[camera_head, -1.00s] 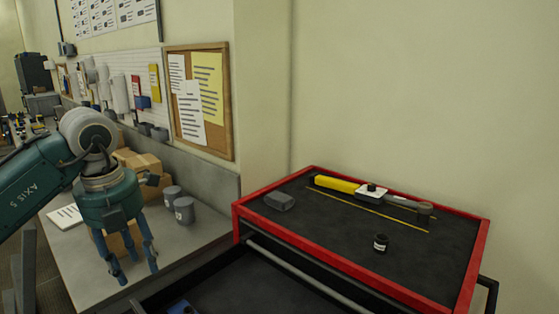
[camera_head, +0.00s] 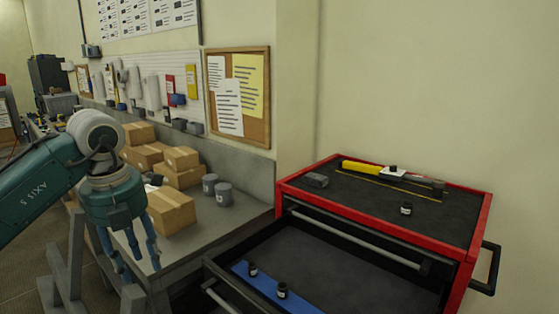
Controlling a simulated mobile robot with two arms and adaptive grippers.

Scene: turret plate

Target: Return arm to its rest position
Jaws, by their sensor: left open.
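My left gripper (camera_head: 134,250) hangs from the teal arm at the left, its blue fingers apart and pointing down. It is empty. It shows in front of the grey bench (camera_head: 237,227), left of the red tool cabinet (camera_head: 465,280), and touches nothing that I can make out. My right gripper is not in view.
The cabinet's drawer (camera_head: 350,268) stands open, with a blue strip (camera_head: 290,292) and small dark round parts (camera_head: 282,290) inside. A yellow-handled tool (camera_head: 362,168), a grey block (camera_head: 315,180) and a dark round part (camera_head: 406,209) lie on top. Cardboard boxes (camera_head: 171,208) and grey canisters (camera_head: 224,194) stand on the bench.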

